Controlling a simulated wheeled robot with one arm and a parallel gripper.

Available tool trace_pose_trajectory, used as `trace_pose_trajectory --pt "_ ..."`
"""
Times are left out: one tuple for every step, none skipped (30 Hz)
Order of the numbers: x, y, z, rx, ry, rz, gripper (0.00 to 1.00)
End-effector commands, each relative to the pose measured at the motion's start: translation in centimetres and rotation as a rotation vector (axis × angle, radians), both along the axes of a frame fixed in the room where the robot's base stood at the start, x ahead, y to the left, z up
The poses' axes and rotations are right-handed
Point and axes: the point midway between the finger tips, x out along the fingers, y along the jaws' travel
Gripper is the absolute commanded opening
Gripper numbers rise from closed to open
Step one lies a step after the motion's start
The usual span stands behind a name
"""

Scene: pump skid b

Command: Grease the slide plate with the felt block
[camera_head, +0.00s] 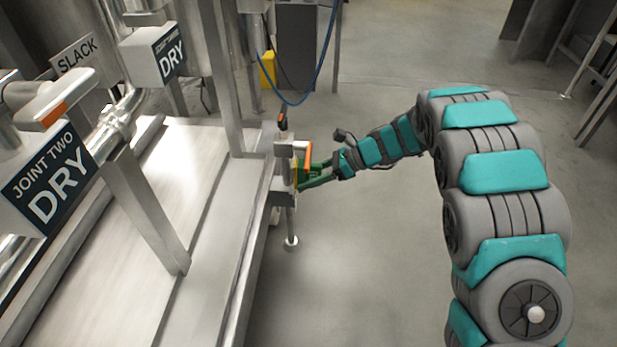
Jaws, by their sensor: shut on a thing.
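My gripper (312,179), with green fingers, is at the right edge of the steel skid, beside a small metal bracket (291,149). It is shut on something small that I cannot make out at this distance. An orange piece (307,157) shows just above the fingers, and a bit of yellow shows by their tips. I cannot tell whether either is in the grip. I cannot make out the felt block or the slide plate for certain.
The skid deck (190,160) carries upright posts and pipes. Signs read "JOINT TWO DRY" (50,187), "DRY" (169,53) and "SLACK" (76,55). A blue hose (322,62) hangs behind the gripper near a yellow object (267,69). Open floor (370,265) lies right of the skid.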

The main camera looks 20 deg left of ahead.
Motion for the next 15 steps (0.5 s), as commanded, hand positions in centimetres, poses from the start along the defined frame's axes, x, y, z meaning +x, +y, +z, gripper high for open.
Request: trace_pose_trajectory --pt "0.3 0.1 0.4 0.001 0.004 0.000 0.11" --pt "0.5 0.1 0.3 0.001 0.004 0.000 0.11" --pt "0.8 0.1 0.3 0.000 0.005 -0.001 0.11" --pt "1.0 0.2 0.3 0.001 0.004 0.000 0.11" --pt "1.3 0.2 0.4 0.001 0.003 0.000 0.11" --pt "1.6 0.3 0.5 0.002 0.001 -0.001 0.11" --pt "1.8 0.3 0.5 0.002 0.001 -0.002 0.11" --pt "2.0 0.4 0.4 0.002 0.000 -0.002 0.11" --pt "2.2 0.4 0.3 0.001 0.001 -0.001 0.11" --pt "2.3 0.4 0.2 0.000 0.000 -0.001 0.11" --pt "2.3 0.4 0.1 0.000 0.001 -0.002 0.11" --pt "2.4 0.4 0.0 0.000 0.001 -0.002 0.11" --pt "2.4 0.4 0.0 0.000 0.001 -0.002 0.11" --pt "2.5 0.4 0.0 0.000 0.001 -0.002 0.11" --pt "2.6 0.4 0.0 -0.001 0.002 -0.001 0.11"
